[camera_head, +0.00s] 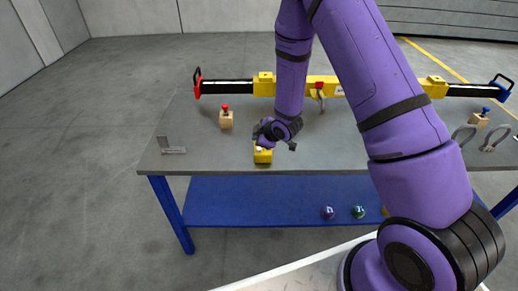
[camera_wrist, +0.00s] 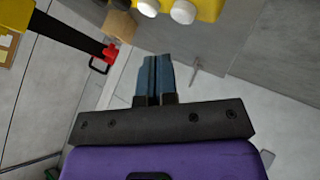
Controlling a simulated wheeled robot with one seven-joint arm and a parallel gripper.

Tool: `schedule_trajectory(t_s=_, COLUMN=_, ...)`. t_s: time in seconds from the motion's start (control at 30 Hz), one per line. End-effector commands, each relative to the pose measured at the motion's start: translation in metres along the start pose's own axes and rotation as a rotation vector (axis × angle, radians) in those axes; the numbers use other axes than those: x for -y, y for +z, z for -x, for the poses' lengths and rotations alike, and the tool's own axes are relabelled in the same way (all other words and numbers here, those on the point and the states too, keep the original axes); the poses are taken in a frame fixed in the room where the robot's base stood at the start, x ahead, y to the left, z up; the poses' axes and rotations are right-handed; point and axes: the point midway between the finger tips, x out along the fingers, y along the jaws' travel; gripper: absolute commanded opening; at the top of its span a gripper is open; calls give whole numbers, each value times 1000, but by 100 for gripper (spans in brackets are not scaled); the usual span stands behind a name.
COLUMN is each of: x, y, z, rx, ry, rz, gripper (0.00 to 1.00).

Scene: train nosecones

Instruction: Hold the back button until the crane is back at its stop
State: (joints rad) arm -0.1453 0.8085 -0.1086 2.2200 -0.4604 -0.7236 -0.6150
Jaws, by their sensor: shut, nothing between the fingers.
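The yellow control box (camera_head: 263,156) stands near the front edge of the grey table, with a white button showing on top. In the wrist view the yellow box (camera_wrist: 207,7) is at the top edge with two white buttons; no marking tells which is back. My gripper (camera_wrist: 153,58) is shut and empty, its fingertips just below the buttons in the picture; contact does not show. In the head view my gripper sits right at the box, and its fingertips are hard to make out. The crane's yellow beam (camera_head: 355,88) spans the back of the table, partly behind my arm.
A red stop (camera_head: 198,84) ends the beam at left, a blue one (camera_head: 503,88) at right. A wooden block with a red knob (camera_head: 226,118) and a metal bracket (camera_head: 170,147) stand on the left. Shackles (camera_head: 489,139) lie at right. Coloured balls (camera_head: 358,212) rest on the blue lower shelf.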

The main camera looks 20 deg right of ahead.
Motion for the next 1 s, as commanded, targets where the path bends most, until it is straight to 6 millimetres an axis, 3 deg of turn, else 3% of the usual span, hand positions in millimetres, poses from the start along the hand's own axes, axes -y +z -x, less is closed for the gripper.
schedule_trajectory(t_s=0.3, x=8, y=8, z=-11, rx=0, ry=0, rz=0, gripper=0)
schedule_trajectory(t_s=1.0, x=8, y=8, z=-11, rx=0, ry=0, rz=0, gripper=0)
